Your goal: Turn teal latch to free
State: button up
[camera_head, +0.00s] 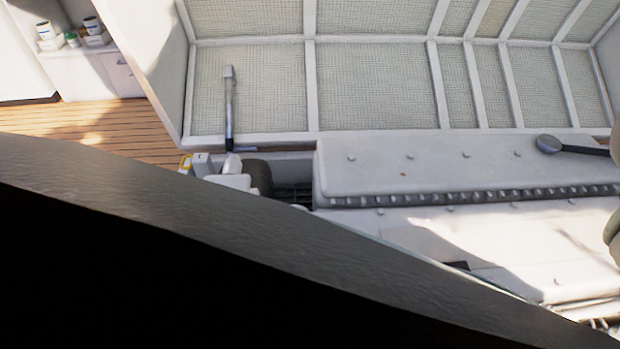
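I do not see a teal latch in the head view. The engine hatch area shows a raised white lid panel with pale mesh insets (375,85) at the back. In front of it lies a long white engine cover (450,168) with small bolts on top. My gripper is not in view. A large dark shape with a grey edge (200,215) hides the whole lower left of the picture, and whatever lies behind it.
A metal strut (229,110) stands upright at the left against the mesh panel. A dark round-ended part (549,144) lies at the right on the engine. A grey-green rounded thing (613,232) is cut by the right edge. Wooden floor (90,128) shows at left.

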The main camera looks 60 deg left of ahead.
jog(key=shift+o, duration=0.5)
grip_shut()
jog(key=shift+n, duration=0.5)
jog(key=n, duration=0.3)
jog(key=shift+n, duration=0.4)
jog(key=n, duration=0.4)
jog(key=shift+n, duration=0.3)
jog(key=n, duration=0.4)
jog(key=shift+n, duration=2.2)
